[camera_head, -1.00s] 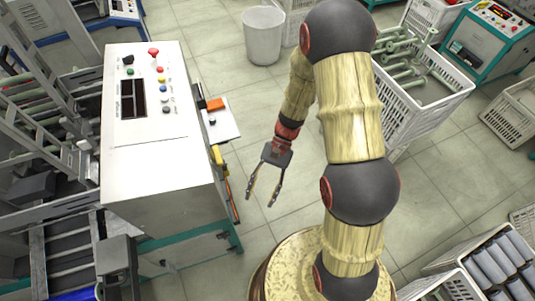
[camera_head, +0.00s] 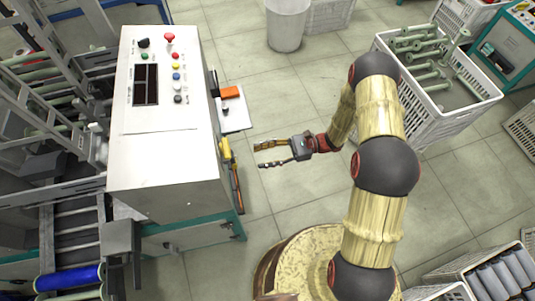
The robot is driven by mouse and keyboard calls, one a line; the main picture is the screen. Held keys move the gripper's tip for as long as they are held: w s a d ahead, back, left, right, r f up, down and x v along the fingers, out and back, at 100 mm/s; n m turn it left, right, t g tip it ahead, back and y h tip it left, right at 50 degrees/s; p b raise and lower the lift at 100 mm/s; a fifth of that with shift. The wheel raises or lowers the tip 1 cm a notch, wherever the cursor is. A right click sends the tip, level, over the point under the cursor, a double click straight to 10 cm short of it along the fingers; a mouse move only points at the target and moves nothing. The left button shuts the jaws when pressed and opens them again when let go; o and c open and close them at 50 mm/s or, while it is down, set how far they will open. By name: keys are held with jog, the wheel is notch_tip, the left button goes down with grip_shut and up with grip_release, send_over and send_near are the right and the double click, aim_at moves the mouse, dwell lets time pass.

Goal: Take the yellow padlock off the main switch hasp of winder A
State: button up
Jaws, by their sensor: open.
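The white control cabinet (camera_head: 165,165) of a winder stands left of my arm, with a red knob, a display and several buttons on top. No label that I can read says which winder it is. A small yellow item (camera_head: 226,150) on the cabinet's right side looks like the padlock, seen steeply from above. Its shackle and the hasp cannot be made out. My gripper (camera_head: 260,156) is open and empty. Its fingers point left at the yellow item, with a short gap between.
A small side shelf (camera_head: 236,116) with an orange box (camera_head: 231,92) juts out above the yellow item in the picture. A long dark and orange item (camera_head: 237,187) hangs below it. A white bin (camera_head: 287,22) and a crate of bobbins (camera_head: 440,125) stand farther back.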

jog(key=s+a, duration=0.1)
jog(key=a, duration=0.7)
jog(key=shift+s+a+p, duration=0.2)
jog(key=shift+p, duration=0.15)
jog(key=shift+c, duration=1.4)
jog(key=c, duration=0.9)
jog(key=shift+c, duration=0.2)
jog(key=shift+r+p, duration=0.3)
jog(key=shift+r, duration=0.2)
jog(key=shift+w+d, duration=0.25)
jog(key=shift+d, duration=1.25)
jog(key=shift+w+d, duration=0.2)
jog(key=shift+d, duration=1.25)
